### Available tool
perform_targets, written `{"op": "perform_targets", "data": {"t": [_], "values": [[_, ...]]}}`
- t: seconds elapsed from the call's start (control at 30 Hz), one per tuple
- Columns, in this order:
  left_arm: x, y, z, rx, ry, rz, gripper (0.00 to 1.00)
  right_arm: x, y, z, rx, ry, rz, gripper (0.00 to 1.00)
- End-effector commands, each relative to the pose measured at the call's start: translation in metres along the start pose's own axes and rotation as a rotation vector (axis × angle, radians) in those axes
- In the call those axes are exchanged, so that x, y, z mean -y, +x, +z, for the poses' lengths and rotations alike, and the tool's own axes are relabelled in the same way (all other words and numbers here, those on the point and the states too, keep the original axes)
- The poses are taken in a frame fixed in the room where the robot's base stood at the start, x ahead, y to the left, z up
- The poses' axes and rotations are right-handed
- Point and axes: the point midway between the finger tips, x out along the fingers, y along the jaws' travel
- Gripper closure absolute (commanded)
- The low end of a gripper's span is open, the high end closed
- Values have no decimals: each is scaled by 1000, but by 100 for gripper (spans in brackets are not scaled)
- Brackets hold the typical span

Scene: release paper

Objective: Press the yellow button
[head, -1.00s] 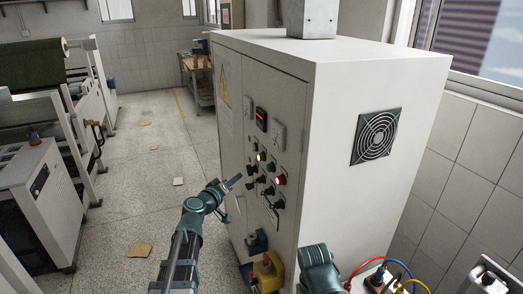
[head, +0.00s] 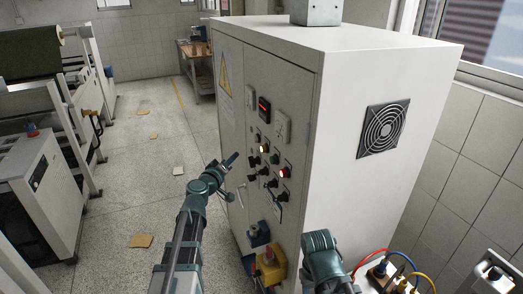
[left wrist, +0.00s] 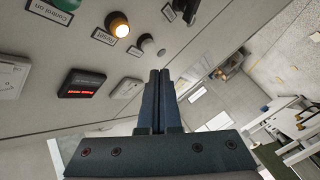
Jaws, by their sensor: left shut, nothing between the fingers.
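The lit yellow button (head: 263,148) is on the front panel of the white control cabinet (head: 375,150). In the left wrist view the yellow button (left wrist: 119,26) glows at the upper left, beside a small label. My left gripper (head: 231,160) is shut and empty, to the left of the button in the head view. In the left wrist view the closed fingertips (left wrist: 160,74) lie below and right of the button. They look apart from it, but I cannot tell the exact distance. My right arm shows in the head view, but its gripper does not.
A red-lit button (head: 284,172) and several dark knobs are close to the yellow button. A red-digit display (head: 264,105) is above it. A yellow box (head: 270,268) is low on the cabinet. Open floor (head: 150,190) lies to the left.

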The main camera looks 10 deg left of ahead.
Motion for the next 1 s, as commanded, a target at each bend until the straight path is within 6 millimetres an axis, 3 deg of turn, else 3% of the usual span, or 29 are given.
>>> {"op": "perform_targets", "data": {"t": [0.5,1.0], "values": [[-32,44,32,1,2,0,100,0,0,0,0,0,0,50],[-36,50,36,0,1,0,100,0,0,0,0,0,0,50]]}}
